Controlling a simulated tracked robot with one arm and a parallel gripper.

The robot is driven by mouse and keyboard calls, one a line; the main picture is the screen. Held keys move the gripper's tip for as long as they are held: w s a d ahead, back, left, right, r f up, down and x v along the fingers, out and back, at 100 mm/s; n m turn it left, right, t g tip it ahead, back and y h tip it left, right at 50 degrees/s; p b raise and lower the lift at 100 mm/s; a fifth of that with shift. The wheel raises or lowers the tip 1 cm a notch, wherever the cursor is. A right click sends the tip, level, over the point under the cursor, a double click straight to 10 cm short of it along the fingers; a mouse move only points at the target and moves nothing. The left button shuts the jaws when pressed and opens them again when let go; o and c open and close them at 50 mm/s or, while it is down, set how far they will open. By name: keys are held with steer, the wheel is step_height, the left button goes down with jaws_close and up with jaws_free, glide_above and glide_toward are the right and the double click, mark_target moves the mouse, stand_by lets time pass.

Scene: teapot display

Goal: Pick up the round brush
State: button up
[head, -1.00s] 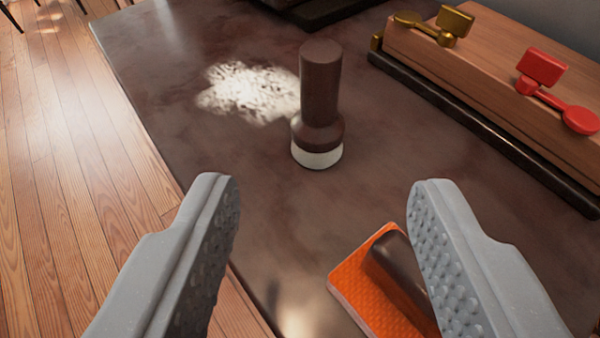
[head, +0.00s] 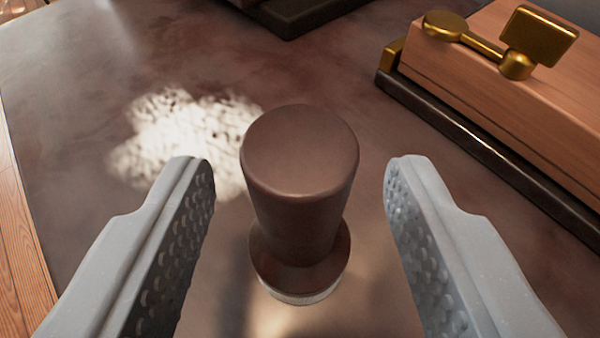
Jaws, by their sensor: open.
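The round brush (head: 300,190) stands upright on the dark table, with a brown handle, a wider collar and a pale base. The base is mostly hidden under the collar from this view. My gripper (head: 294,165) is open, with one grey studded finger on each side of the brush. The handle top shows between the two fingers, with a gap on both sides. I see no contact between fingers and brush.
A wooden box (head: 500,90) with a gold latch (head: 490,42) and a dark base edge stands at the right. A white powdery or bright patch (head: 180,135) lies on the table (head: 70,150) left of the brush. A dark object (head: 300,12) is at the back.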

steer(key=shift+x, duration=0.85)
steer(key=shift+r, duration=0.1)
jaws_close()
